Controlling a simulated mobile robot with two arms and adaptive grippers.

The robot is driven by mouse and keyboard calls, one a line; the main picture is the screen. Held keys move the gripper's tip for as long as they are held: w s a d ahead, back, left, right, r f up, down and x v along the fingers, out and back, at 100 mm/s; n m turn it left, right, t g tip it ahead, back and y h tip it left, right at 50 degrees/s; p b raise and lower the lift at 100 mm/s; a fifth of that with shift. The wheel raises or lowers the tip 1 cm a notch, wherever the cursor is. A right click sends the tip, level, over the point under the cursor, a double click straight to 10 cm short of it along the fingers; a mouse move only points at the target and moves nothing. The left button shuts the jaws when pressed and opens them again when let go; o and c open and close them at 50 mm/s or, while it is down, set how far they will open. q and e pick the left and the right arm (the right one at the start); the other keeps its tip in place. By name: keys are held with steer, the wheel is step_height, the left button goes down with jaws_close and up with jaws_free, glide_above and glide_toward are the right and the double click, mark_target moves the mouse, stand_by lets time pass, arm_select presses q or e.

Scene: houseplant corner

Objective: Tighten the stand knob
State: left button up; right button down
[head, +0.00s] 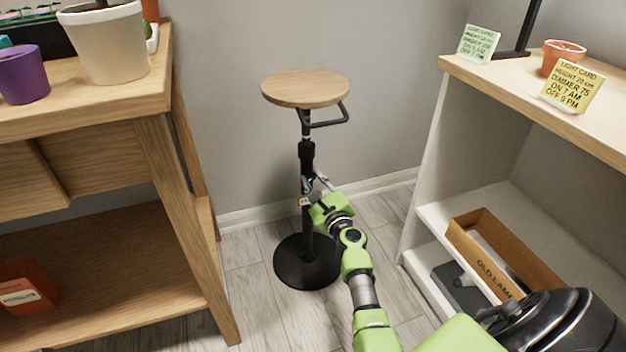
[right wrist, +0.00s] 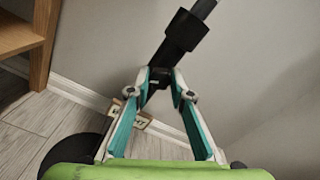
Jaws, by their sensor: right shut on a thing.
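The stand (head: 306,150) has a round wooden top (head: 305,88), a black post and a round black base (head: 290,270) on the floor. It stands upright between the table and the shelf. My right gripper (head: 314,187) is at the middle of the post, just below the thick black collar (head: 306,155). In the right wrist view its fingertips (right wrist: 160,80) are closed in on a small dark knob (right wrist: 160,77) at the lower end of the collar (right wrist: 178,42). The fingers hide most of the knob. My left gripper is in neither view.
A wooden table (head: 160,130) with pots stands at the left. A white shelf unit (head: 440,150) with cards, a pot and a cardboard box (head: 480,265) stands at the right. A small pale label (right wrist: 133,120) is on the post below the fingers. The wall is close behind.

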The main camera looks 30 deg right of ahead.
steer(key=shift+f, duration=0.1)
steer(key=c, duration=1.8)
jaws_free()
steer(key=v, duration=1.2)
steer(key=shift+s, duration=0.1)
steer(key=shift+d, duration=0.1)
